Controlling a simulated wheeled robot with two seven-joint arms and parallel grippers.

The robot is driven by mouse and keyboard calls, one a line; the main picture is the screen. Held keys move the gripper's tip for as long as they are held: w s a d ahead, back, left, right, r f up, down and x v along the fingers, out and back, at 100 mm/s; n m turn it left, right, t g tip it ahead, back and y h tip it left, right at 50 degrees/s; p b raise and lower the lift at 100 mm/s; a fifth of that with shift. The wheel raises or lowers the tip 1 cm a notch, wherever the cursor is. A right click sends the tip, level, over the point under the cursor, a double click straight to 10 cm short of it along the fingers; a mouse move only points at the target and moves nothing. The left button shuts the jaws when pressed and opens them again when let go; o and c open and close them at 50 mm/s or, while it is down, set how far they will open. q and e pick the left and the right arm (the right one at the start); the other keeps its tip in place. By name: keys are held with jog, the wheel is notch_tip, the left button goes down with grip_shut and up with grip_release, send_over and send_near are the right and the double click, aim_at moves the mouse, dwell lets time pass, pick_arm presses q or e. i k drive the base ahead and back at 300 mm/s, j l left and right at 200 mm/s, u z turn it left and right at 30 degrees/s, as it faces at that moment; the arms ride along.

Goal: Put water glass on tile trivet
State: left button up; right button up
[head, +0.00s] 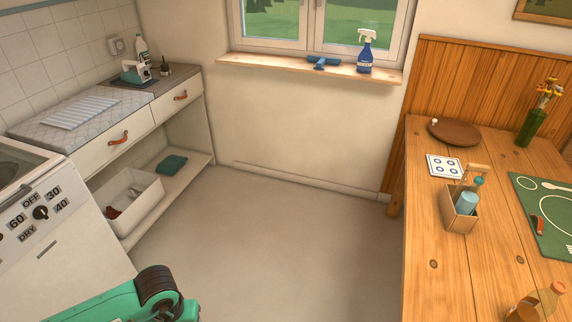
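The tile trivet (445,166), a white square with blue ring marks, lies flat on the wooden table at the right, behind a wooden caddy. No clear water glass can be made out. A light blue, cup-like thing (467,204) stands in the caddy; I cannot tell whether it is the glass. Part of my green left arm shows at the bottom left, but its fingers are out of frame. My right gripper is not in view.
The wooden table (416,236) also holds the caddy (460,222), a round brown board (454,132), a green vase (530,127), a green mat (550,238) and an amber bottle (538,300). The floor (290,240) between counter and table is clear.

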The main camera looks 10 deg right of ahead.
aim_at(445, 166)
jog(key=i+j+u, duration=0.2)
jog(key=i+j, duration=0.15)
jog(key=i+j+u, duration=0.25)
jog(key=i, duration=0.3)
jog(key=i+z, duration=0.25)
jog(key=z, duration=0.15)
jog(key=i+z, duration=0.2)
jog(key=z, duration=0.15)
jog(key=i+j+z, duration=0.15)
jog(key=z, duration=0.25)
jog(key=i+z, duration=0.2)
jog(key=z, duration=0.2)
jog(key=i+j+z, duration=0.15)
jog(key=z, duration=0.3)
jog(key=i+j+z, duration=0.15)
jog(key=z, duration=0.25)
jog(key=i+j+z, duration=0.15)
jog(key=z, duration=0.25)
jog(key=i+j+z, duration=0.15)
jog(key=j+z, duration=0.5)
jog(key=z, duration=0.2)
jog(key=i, duration=0.05)
